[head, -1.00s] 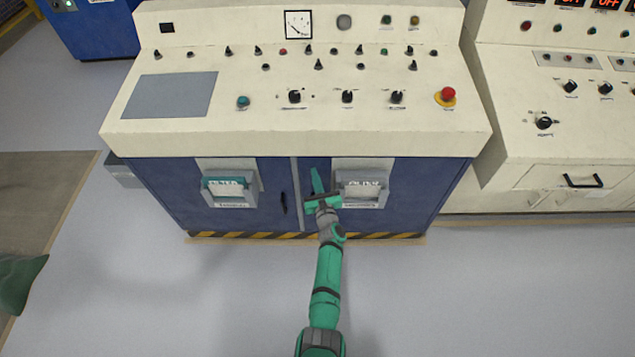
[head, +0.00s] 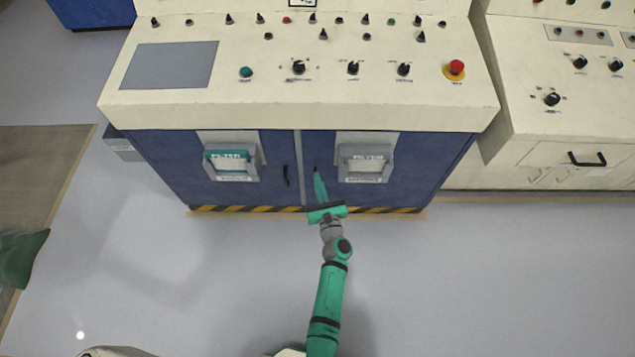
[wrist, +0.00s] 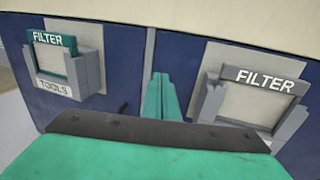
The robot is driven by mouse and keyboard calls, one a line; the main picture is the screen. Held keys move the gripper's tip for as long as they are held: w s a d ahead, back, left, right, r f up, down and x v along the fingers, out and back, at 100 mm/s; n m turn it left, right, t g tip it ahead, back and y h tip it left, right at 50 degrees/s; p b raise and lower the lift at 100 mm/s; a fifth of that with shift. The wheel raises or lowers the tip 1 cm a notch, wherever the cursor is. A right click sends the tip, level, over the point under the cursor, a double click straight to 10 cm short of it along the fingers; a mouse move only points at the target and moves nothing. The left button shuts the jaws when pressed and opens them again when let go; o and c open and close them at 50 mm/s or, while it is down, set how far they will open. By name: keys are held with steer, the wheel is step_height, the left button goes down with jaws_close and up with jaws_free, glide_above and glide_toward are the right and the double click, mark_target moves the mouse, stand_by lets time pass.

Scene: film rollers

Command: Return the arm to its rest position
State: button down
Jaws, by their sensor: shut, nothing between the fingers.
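My green arm reaches forward over the floor toward the cabinet. My gripper (head: 318,178) is shut and empty, its fingers together in front of the blue cabinet front, between the two filter holders. The left holder (head: 231,160) has a green-topped filter in it. The right holder (head: 366,165) has a grey frame labelled FILTER. In the wrist view my shut fingers (wrist: 162,92) point at the blue panel, with the left holder (wrist: 68,62) and the right holder (wrist: 255,95) on either side. I cannot tell the exact gap between fingertips and panel.
The cream control console (head: 300,110) overhangs the blue doors, with knobs and a red emergency button (head: 455,70). A dark door handle (head: 286,176) is left of my gripper. A second cream console (head: 560,120) stands right. The grey floor (head: 480,290) nearby is clear.

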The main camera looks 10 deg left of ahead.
steer(key=shift+s+d, duration=0.15)
steer(key=shift+s, duration=0.05)
steer(key=s+d+f+n+g+h, duration=0.1)
steer(key=s+d+f+n, duration=0.2)
steer(key=s, duration=0.4)
steer(key=s+d+f+n+g+h, duration=0.1)
steer(key=s+f+n+h, duration=0.2)
steer(key=s, duration=0.4)
steer(key=s+d+r+n+h, duration=0.2)
steer(key=s+d+n, duration=0.3)
steer(key=s+n, duration=0.5)
steer(key=s+d+r+n+h, duration=0.1)
steer(key=s+d+r+n, duration=0.1)
steer(key=s+r+n, duration=0.5)
steer(key=s+d+r+n+t+h, duration=0.1)
steer(key=s+d+r+n, duration=0.2)
steer(key=s+r+n, duration=0.4)
steer(key=s+r, duration=0.3)
steer(key=r, duration=0.6)
steer(key=shift+s+r+t+h, duration=0.15)
steer(key=shift+s+t+h, duration=0.15)
